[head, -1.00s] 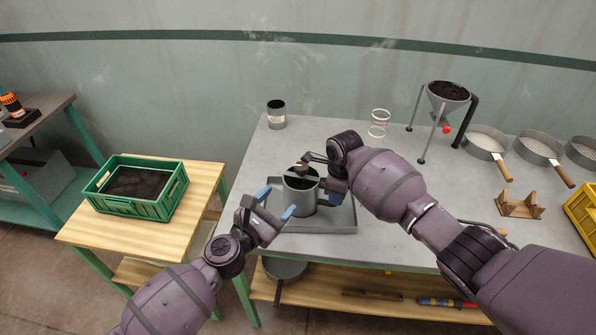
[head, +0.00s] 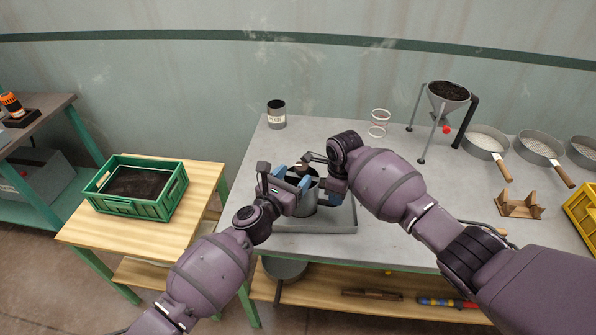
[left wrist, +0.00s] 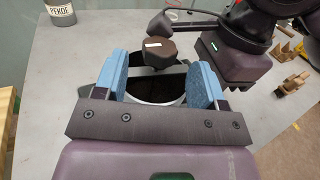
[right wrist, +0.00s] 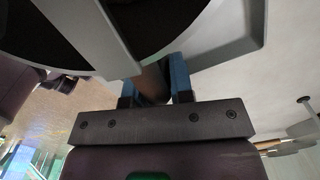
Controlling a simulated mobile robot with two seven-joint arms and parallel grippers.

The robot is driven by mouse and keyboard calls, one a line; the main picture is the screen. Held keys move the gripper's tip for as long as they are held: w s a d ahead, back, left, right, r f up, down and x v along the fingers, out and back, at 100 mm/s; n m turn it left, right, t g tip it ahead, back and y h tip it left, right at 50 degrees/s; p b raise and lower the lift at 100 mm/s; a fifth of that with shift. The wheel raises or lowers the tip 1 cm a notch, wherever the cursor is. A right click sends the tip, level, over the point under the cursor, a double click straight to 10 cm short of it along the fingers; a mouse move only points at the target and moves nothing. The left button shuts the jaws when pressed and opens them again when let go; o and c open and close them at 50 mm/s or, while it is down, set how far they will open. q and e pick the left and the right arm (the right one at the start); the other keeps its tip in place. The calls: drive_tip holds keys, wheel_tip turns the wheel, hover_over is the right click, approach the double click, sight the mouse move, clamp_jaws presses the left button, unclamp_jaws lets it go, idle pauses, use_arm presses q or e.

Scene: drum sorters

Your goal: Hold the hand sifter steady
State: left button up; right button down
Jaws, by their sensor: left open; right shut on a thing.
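The hand sifter (head: 303,204) is a grey metal cup with dark material inside, standing upright over a shallow grey tray (head: 320,227). My right gripper (right wrist: 154,86) is shut on its brown handle (right wrist: 152,78). My left gripper (head: 292,181) is open at the sifter's near left side. In the left wrist view its blue pads stand either side of the sifter's rim (left wrist: 158,97); whether they touch it I cannot tell. A dark brown knob (left wrist: 163,52) shows above the opening. My grippers hide part of the sifter.
A labelled can (head: 276,115) and a white ringed stand (head: 378,124) are at the back. A funnel on legs (head: 447,98), several sieves (head: 487,141) and a wooden cradle (head: 519,204) are right. A green crate (head: 139,203) sits on the left table.

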use_arm(q)
drive_tip(key=shift+x, duration=1.35)
drive_tip(key=shift+c, duration=0.4)
drive_tip(key=c, duration=0.8)
drive_tip(key=shift+w+a+m+g+h, duration=0.1)
drive_tip(key=shift+a+m+g+h, duration=0.05)
drive_tip(key=shift+m+g+h, duration=0.6)
drive_tip(key=shift+c, duration=0.2)
drive_tip(key=shift+w+a+m+g+h, duration=0.1)
drive_tip(key=shift+m+g+h, duration=1.4)
drive_tip(key=shift+h, duration=0.25)
drive_tip(key=shift+g, duration=0.25)
